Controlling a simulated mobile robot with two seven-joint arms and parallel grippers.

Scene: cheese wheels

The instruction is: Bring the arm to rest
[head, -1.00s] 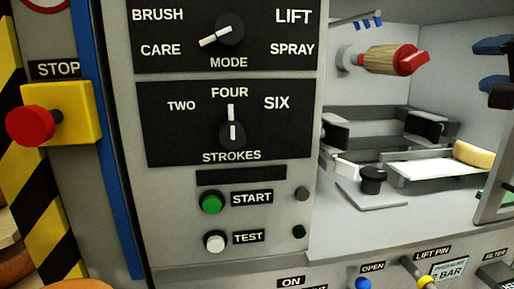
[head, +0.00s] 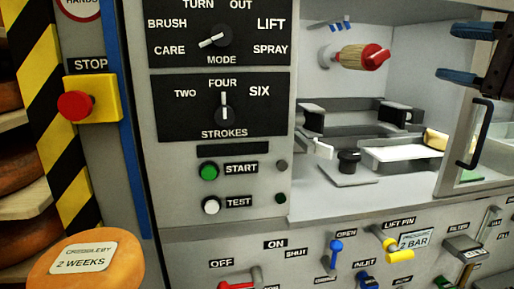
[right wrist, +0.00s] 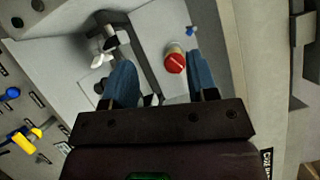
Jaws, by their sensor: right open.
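My right gripper (head: 446,53) is at the upper right of the head view, with its two blue fingers spread apart and nothing between them. In the right wrist view the same open gripper (right wrist: 160,75) shows its blue fingers on either side of an empty gap. Behind that gap, a brush with a red end (right wrist: 174,62) is fixed to the machine's wall. That brush (head: 362,57) also shows in the head view, left of the fingers and apart from them. My left gripper is in neither view.
A clear door with a black handle (head: 482,134) stands at the right, near my right gripper. The machine bay holds a grey carriage (head: 345,115). The control panel has a mode knob (head: 213,40) and strokes knob (head: 224,115). A cheese wheel (head: 85,272) is at lower left.

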